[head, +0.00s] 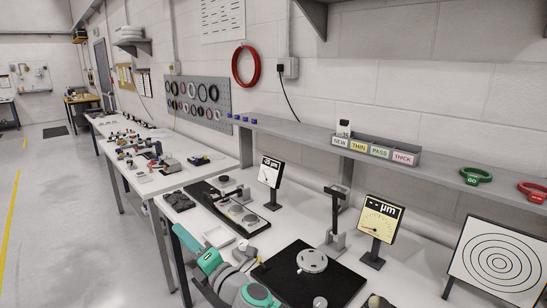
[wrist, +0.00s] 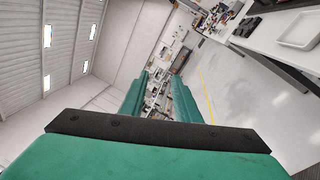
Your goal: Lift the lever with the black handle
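The lever's black handle (head: 338,189) stands at the top of a dark upright arm on a grey stand (head: 333,241), right of centre in the head view. A black base plate (head: 290,284) with a round metal disc (head: 311,261) lies in front of it. My teal arm (head: 252,290) shows at the bottom of the head view, left of the plate and apart from the lever. In the wrist view my gripper (wrist: 160,82) has its two teal fingers apart with nothing between them. The lever is not visible in the wrist view.
A yellow display (head: 382,218) stands right of the lever and a white dial (head: 270,172) left of it. A second black fixture (head: 222,204) sits further left. A grey shelf (head: 300,128) runs behind. A target board (head: 497,262) stands at the right.

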